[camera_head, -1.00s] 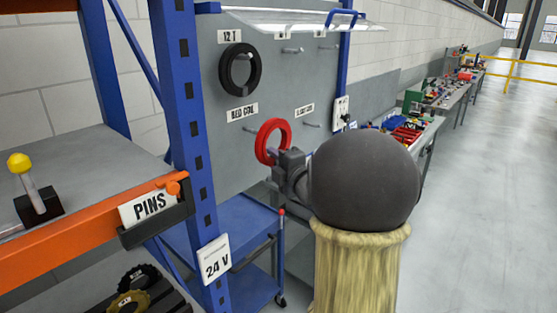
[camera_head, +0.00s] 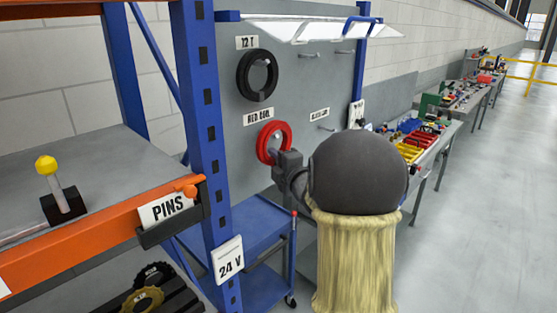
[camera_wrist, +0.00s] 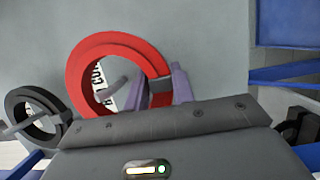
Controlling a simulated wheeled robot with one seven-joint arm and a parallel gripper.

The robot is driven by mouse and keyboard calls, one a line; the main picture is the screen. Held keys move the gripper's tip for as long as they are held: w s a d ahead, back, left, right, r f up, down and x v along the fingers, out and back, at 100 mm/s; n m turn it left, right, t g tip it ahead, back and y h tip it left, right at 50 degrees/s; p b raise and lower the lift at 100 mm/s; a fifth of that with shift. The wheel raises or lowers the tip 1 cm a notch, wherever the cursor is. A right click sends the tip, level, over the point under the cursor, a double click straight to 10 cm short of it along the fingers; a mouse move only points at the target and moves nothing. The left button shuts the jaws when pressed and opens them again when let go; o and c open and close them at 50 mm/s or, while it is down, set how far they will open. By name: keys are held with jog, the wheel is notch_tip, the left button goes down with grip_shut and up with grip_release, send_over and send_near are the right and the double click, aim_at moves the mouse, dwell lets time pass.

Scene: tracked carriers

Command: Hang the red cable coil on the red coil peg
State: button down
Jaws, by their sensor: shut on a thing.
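My gripper (camera_head: 284,156) is shut on the red cable coil (camera_head: 262,145), holding it upright in front of the grey board, just under the RED COIL label (camera_head: 257,116). In the wrist view the two fingers (camera_wrist: 160,90) pinch one side of the red ring (camera_wrist: 88,62). Through the ring's opening I see the grey red coil peg (camera_wrist: 113,89) and part of its label (camera_wrist: 98,75). The peg lines up with the opening, but I cannot tell whether its tip is inside the ring or still behind it.
A black coil (camera_head: 244,76) hangs on the peg above, under the 12 T label. Another labelled peg (camera_head: 326,129) to the right is bare. A blue rack post (camera_head: 200,130) stands left, and a blue cart (camera_head: 255,235) is below.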

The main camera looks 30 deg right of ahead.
jog(key=shift+w+a, duration=0.15)
jog(key=shift+w, duration=0.25)
jog(key=shift+w+a+f+b, duration=0.15)
jog(key=shift+w+f+b, duration=0.1)
jog(key=shift+w+b, duration=0.15)
jog(key=shift+w+a+f+b, duration=0.1)
jog(key=shift+w+f+b, duration=0.15)
jog(key=shift+w, duration=0.25)
jog(key=shift+s+d+b, duration=0.1)
jog(key=shift+d+b, duration=0.15)
jog(key=shift+b, duration=0.15)
jog(key=shift+a, duration=0.5)
jog(key=shift+d, duration=0.25)
jog(key=c, duration=1.1)
grip_release()
